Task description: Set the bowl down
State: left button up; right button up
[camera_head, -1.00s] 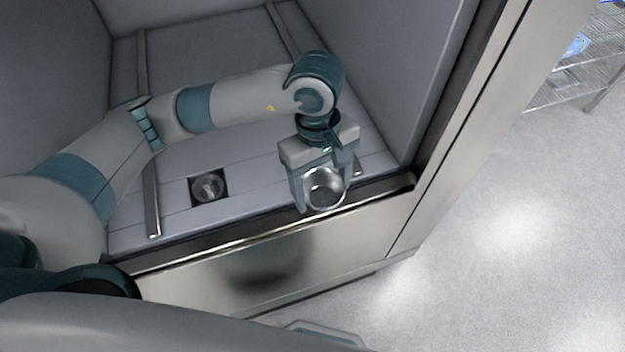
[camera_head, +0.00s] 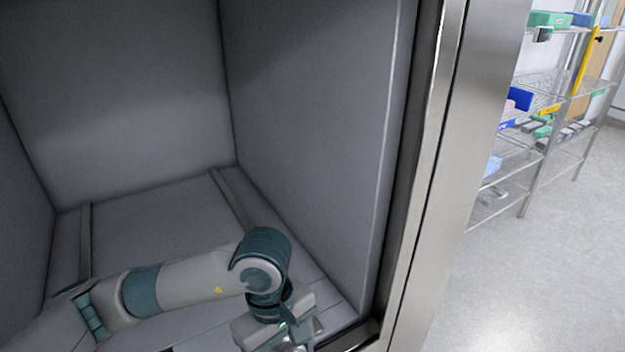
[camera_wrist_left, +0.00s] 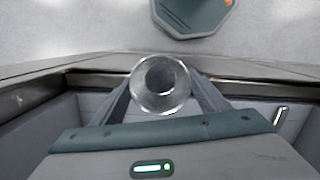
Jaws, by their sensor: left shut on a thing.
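The bowl (camera_wrist_left: 160,86) is a small round shiny metal vessel in the left wrist view, seen from above between the two fingers of my left gripper (camera_wrist_left: 163,100). The gripper is shut on it. The bowl hangs over the front sill of the washer chamber. In the head view my left gripper (camera_head: 280,335) shows only in part at the bottom edge, and the bowl is out of that view. My right gripper is in neither view.
The washer chamber (camera_head: 120,100) has plain grey walls and a floor with metal rails (camera_head: 232,197). Its steel door frame (camera_head: 425,180) stands close on the right. Beyond it are open floor (camera_head: 530,260) and a wire shelf rack (camera_head: 540,150) with coloured boxes.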

pick_arm(q)
jog(key=shift+w+a, duration=0.1)
jog(key=w+a+r+m, duration=0.2)
jog(key=a+m, duration=0.2)
jog(key=a, duration=0.2)
jog(key=w+a+r+m+y, duration=0.1)
jog(key=w+a+m, duration=0.1)
jog(key=a+m, duration=0.3)
jog(key=shift+a+r, duration=0.4)
jog(key=shift+a, duration=0.75)
jog(key=shift+w, duration=0.1)
